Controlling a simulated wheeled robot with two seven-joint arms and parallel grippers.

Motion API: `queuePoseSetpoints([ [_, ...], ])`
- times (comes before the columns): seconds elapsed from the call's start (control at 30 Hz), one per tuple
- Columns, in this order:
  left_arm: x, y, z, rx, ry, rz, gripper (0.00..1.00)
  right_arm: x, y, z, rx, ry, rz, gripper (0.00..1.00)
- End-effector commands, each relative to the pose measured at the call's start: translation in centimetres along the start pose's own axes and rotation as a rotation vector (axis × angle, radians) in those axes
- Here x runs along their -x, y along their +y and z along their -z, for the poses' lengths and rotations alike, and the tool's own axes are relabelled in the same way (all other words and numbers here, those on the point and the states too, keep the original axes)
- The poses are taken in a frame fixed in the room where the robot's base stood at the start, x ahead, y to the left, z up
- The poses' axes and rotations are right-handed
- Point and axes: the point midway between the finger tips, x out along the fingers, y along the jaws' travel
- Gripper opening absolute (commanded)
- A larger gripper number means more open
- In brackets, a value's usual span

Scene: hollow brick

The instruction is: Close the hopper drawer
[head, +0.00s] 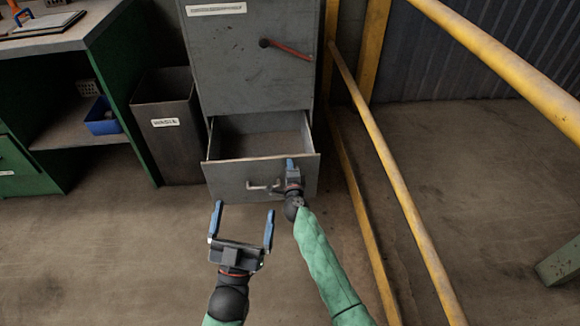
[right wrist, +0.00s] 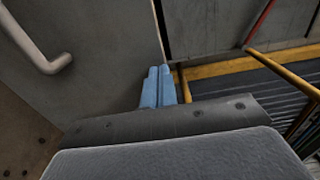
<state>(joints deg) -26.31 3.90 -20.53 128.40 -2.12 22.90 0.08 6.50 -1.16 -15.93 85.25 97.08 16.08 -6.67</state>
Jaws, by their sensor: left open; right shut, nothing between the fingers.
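The hopper drawer (head: 235,178) is a grey metal drawer at the bottom of a tall grey cabinet (head: 250,70). It stands pulled out, and its empty inside shows. A bar handle (head: 262,186) is on its front; a handle (right wrist: 45,55) also shows at the upper left in the right wrist view. My right gripper (head: 291,164) is shut and empty at the right part of the drawer front; its blue fingertips (right wrist: 158,88) are together close to a grey panel. Whether they touch it I cannot tell. My left gripper (head: 244,208) is open and empty, in front of the drawer.
A yellow railing (head: 385,160) runs along the right, close to the cabinet. A dark waste bin (head: 168,130) stands left of the drawer. A green workbench (head: 95,90) with a blue bin (head: 101,117) is further left. A lever with a red grip (head: 288,49) sticks out above.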

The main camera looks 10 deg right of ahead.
Motion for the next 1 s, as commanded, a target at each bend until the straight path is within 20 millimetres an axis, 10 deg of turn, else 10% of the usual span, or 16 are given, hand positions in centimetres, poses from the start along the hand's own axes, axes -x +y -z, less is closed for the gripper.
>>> queuePoseSetpoints([
  [0.67,-0.3,0.1,1.2,-0.003,0.04,-0.004,1.0,-0.8,-0.1,0.0,0.0,0.0,0.001,0.0],
  [1.0,-0.5,0.1,2.3,-0.008,0.085,-0.007,1.0,-5.2,-0.1,0.0,0.0,0.001,0.001,0.0],
])
